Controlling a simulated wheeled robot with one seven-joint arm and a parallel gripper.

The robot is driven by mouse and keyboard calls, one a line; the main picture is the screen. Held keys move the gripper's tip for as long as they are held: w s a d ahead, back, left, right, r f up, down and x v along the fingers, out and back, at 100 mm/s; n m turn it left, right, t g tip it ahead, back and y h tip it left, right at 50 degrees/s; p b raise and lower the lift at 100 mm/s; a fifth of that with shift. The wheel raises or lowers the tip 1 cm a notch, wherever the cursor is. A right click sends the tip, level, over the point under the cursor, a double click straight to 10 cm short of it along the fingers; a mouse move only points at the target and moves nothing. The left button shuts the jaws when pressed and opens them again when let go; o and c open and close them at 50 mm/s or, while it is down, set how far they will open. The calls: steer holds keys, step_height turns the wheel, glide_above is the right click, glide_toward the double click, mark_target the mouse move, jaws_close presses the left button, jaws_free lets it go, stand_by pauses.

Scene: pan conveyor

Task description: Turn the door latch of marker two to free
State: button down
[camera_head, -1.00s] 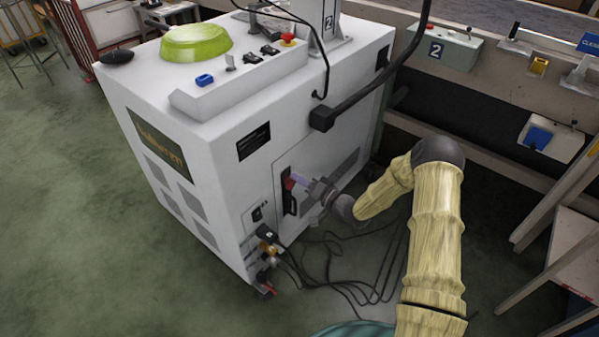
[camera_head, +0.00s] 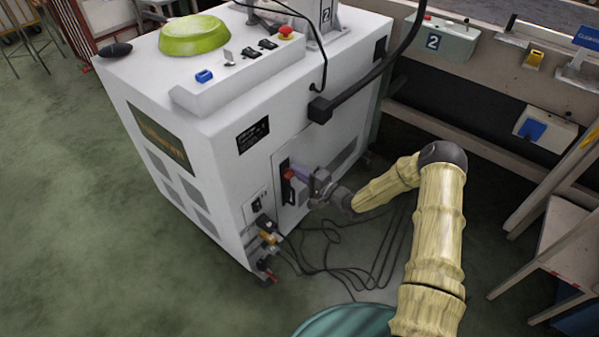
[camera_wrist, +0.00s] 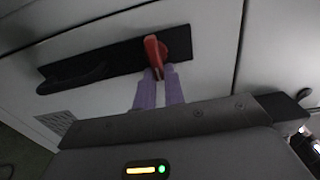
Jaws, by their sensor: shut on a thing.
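The marker two machine is a large white cabinet (camera_head: 225,170) on castors, with a "2" sign on its top column. Its door (camera_head: 330,150) is on the right-hand side and looks closed. A red latch handle (camera_head: 288,174) sits on a dark upright plate (camera_head: 284,190) there. My gripper (camera_head: 297,175) reaches it from the right. In the wrist view, the purple fingers of my gripper (camera_wrist: 160,78) are close together on the lower end of the red latch handle (camera_wrist: 155,50). The handle lies across the long black plate (camera_wrist: 115,58). The fingers hide part of its end.
Several plugs and black cables (camera_head: 340,250) hang from the cabinet's lower corner and lie on the floor under my arm.

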steer(key=shift+s+a+f, duration=0.2)
steer(key=shift+s+a, duration=0.15)
steer(key=shift+s, duration=0.05)
steer(key=c, duration=1.5)
jaws_free()
steer(key=shift+w+d+r, duration=0.1)
steer(key=shift+d, duration=0.05)
steer(key=p+v, duration=0.4)
steer(key=v, duration=1.3)
steer(key=shift+d, duration=0.2)
